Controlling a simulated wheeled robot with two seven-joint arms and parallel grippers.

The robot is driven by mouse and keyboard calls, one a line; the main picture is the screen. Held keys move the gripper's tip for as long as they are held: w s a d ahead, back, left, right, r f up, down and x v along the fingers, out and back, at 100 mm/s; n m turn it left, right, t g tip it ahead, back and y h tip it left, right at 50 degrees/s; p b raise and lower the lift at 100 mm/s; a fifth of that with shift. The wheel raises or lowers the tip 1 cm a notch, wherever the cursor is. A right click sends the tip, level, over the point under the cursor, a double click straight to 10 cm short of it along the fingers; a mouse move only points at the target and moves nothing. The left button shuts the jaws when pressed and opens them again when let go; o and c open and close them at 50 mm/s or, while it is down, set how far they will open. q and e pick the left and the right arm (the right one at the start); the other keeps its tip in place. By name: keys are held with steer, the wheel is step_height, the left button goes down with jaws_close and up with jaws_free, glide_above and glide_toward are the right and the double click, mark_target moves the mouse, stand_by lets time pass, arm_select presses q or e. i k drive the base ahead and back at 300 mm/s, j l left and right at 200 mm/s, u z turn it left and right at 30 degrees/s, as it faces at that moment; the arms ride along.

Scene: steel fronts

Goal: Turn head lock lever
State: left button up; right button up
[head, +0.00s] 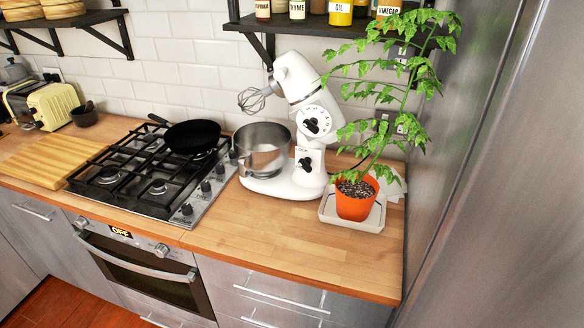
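A white stand mixer (317,117) stands on the wooden counter right of the hob, its head tilted up and back. A wire whisk (252,100) hangs from the raised head, pointing left. A steel bowl (262,148) sits on the mixer's base. A dark knob (316,121) shows on the side of the head. A smaller dark lever-like part (305,163) shows lower on the white stand; I cannot tell for certain which is the head lock lever. Neither of my grippers is in view.
A potted plant (356,201) on a white tray (371,222) stands close right of the mixer, its leaves reaching near it. A gas hob (150,190) with a black pan (192,136) is at left. A shelf (300,27) hangs above. The front counter (290,245) is clear.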

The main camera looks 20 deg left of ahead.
mark_target(305, 163)
steer(key=l+u, duration=0.1)
steer(key=l, duration=1.2)
